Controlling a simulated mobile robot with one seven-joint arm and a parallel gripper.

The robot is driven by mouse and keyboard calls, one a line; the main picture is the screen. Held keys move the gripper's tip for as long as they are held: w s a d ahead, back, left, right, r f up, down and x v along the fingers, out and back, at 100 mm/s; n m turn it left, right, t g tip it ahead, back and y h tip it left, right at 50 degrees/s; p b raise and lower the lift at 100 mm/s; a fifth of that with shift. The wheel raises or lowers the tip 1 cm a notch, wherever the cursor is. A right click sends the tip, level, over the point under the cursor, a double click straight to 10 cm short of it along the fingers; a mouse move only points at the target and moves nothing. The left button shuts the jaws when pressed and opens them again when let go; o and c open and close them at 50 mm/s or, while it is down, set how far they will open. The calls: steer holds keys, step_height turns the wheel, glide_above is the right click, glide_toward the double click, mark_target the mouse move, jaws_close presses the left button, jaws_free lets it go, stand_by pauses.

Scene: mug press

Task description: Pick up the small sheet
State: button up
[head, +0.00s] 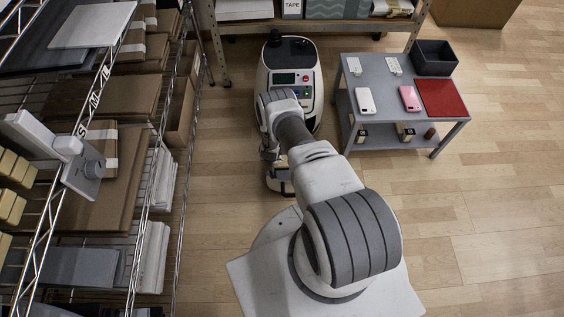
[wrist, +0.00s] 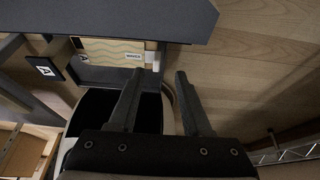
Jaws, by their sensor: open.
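Two small white sheets with dark print lie on the back left of the grey table in the head view, a left one (head: 354,66) and a right one (head: 394,66). I cannot tell which sheet is the small one. My gripper (wrist: 165,75) is open with nothing between its two dark fingers in the wrist view. In the head view my arm reaches toward the white machine and largely hides the gripper.
The floor at the right is clear.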

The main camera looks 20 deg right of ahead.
steer(key=b+x, duration=0.2)
steer(key=x, duration=0.2)
steer(key=shift+d+f+b, duration=0.2)
steer(key=shift+d+b, duration=0.05)
steer(key=shift+b, duration=0.05)
steer(key=shift+c, duration=0.3)
jaws_close()
